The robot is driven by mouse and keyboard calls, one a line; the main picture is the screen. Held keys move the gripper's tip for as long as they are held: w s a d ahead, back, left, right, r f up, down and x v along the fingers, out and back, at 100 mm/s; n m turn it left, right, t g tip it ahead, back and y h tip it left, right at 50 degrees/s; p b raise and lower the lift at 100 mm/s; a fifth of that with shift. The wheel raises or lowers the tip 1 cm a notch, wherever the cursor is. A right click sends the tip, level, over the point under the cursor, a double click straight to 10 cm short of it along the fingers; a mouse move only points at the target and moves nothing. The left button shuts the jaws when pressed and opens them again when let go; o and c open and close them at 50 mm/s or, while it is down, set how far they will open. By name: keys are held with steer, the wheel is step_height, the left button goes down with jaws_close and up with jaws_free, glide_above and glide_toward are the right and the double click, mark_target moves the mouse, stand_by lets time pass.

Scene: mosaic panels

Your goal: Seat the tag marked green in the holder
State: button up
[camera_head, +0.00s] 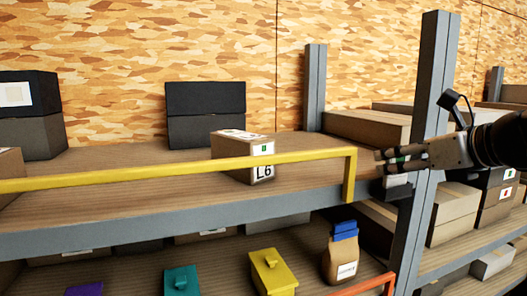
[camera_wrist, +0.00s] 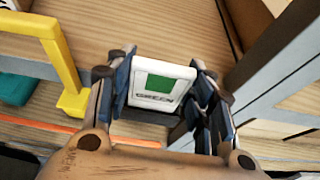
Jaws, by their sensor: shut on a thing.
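A white tag (camera_wrist: 160,82) with a green square and the word GREEN is between the two fingers of my gripper (camera_wrist: 162,92) in the wrist view. The fingers are shut on its left and right sides. A dark strip (camera_wrist: 150,116) shows just below the tag; I cannot tell whether it is the holder or whether the tag touches it. In the head view my gripper (camera_head: 384,161) is at the right end of the upper shelf, by the grey upright. A small pale and dark piece (camera_head: 397,182) shows just under the fingers; it may be the holder.
A yellow rail (camera_head: 180,171) runs along the upper shelf's front, its end post left of my gripper. A grey upright (camera_head: 432,110) stands close by. A cardboard box (camera_head: 233,158) marked L6 sits behind the rail. The lower shelf (camera_head: 215,265) holds several coloured items.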

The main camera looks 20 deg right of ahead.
steer(key=shift+f+b, duration=0.3)
steer(key=shift+f, duration=0.3)
steer(key=o, duration=1)
steer(key=v, duration=1.2)
